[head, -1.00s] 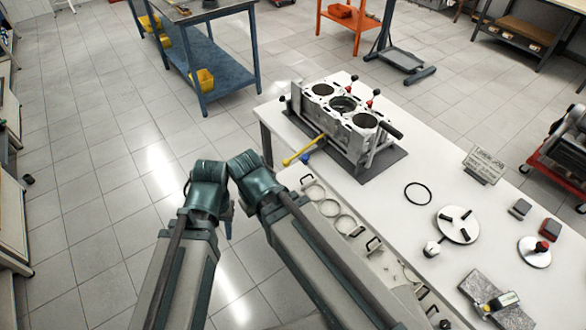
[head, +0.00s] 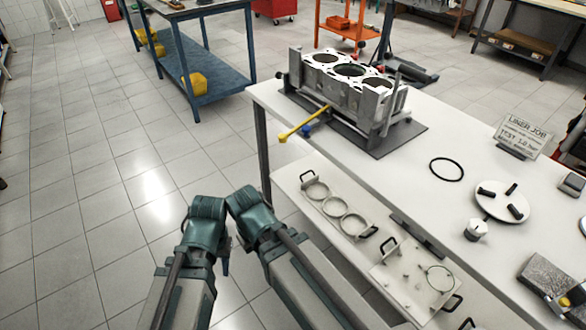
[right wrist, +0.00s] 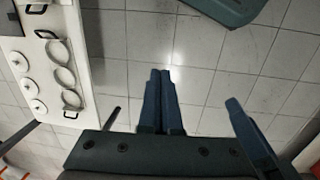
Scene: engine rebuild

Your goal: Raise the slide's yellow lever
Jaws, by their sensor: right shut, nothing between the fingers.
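The yellow lever (head: 305,124) sticks out from the base of the engine block's fixture, on the bench's near left side. It slants down to the left and ends in a yellow knob over the bench edge. The grey engine block (head: 350,78) with its open bores stands upright in the fixture. My left gripper (head: 226,260) is low in the head view, well below and left of the lever; its jaws cannot be made out. My right gripper (right wrist: 166,72) is shut and empty in the right wrist view, above the floor. Neither gripper touches the lever.
A lower shelf (head: 284,176) with rings and handled plates runs along the bench front. A black ring (head: 446,169) and a white disc (head: 502,201) lie on the bench. The tiled floor at left is clear.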

